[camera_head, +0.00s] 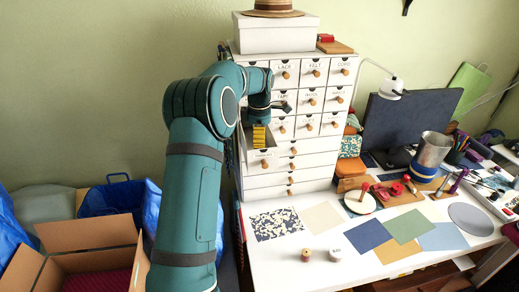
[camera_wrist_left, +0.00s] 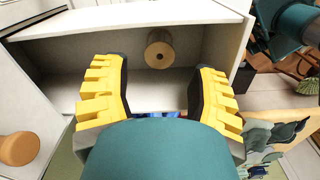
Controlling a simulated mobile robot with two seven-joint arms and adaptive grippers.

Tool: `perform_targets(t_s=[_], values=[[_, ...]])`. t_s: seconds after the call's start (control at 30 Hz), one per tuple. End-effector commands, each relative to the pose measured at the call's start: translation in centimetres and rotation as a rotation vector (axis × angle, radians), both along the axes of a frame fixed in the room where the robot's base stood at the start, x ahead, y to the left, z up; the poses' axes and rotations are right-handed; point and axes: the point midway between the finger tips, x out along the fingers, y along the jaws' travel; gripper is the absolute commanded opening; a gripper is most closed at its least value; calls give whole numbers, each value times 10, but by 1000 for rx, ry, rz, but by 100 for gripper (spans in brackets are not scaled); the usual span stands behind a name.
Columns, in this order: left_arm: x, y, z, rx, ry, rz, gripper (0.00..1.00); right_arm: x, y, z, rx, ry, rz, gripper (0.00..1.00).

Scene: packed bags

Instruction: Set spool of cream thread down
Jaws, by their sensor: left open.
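A spool (camera_wrist_left: 159,50) with a tan, wood-like end and a centre hole lies in the open drawer (camera_wrist_left: 60,57) in the left wrist view. Its thread looks pale cream, but little of it shows. My left gripper (camera_wrist_left: 163,92) is open, its yellow fingers apart, with the spool beyond their tips and apart from them. In the head view my left gripper (camera_head: 259,136) is at the open drawer of the white cabinet (camera_head: 262,181); the drawer's inside is mostly hidden. My right gripper is not in view.
Two small spools (camera_head: 306,255) (camera_head: 335,255) stand on the white desk's front part, near coloured sheets (camera_head: 369,235). A monitor (camera_head: 405,122), a metal can (camera_head: 431,152) and a lamp (camera_head: 392,88) are to the right. An open cardboard box (camera_head: 80,233) is at lower left.

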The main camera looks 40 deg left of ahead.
Motion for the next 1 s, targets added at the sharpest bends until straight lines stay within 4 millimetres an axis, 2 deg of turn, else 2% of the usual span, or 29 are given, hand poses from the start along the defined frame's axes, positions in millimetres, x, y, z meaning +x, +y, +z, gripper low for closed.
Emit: perform_targets(t_s=[0.1,0.33,0.5,1.0], values=[[1,0,25,1,-4,0,59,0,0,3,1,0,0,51],[0,0,53,1,-1,0,59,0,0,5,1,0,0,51],[0,0,58,0,0,0,59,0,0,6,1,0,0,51],[0,0,58,-1,1,0,59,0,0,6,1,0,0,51]])
